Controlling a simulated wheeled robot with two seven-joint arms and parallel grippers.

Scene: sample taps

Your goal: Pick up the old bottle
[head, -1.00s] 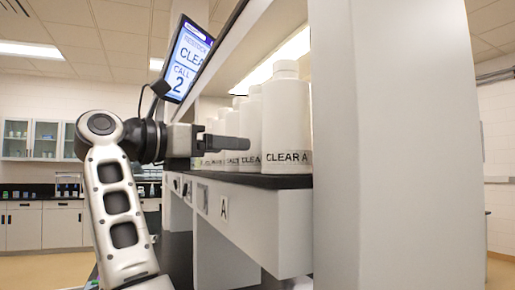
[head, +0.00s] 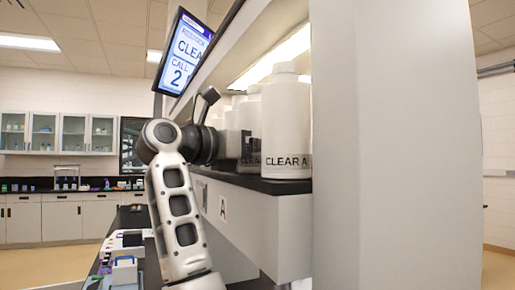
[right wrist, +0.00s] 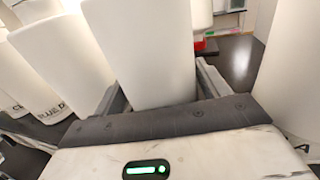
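White bottles with white caps stand in a row on the shelf. The nearest, labelled CLEAR A (head: 287,125), shows fully in the head view; another bottle (head: 252,112) is behind it. No mark tells me which one is old. My right gripper (right wrist: 158,82) reaches in among the bottles. In the right wrist view its dark fingers are spread on either side of a white bottle (right wrist: 145,45), and I see no firm grip. In the head view the gripper's fingers are mostly hidden by bottles. My left gripper is not in view.
The dark shelf top (head: 250,183) has a white front with an A tag. A thick white upright (head: 395,150) closes its right side. A tilted screen (head: 184,52) reads CLEA and CALL 2. A red item (right wrist: 207,42) lies beyond the gripper.

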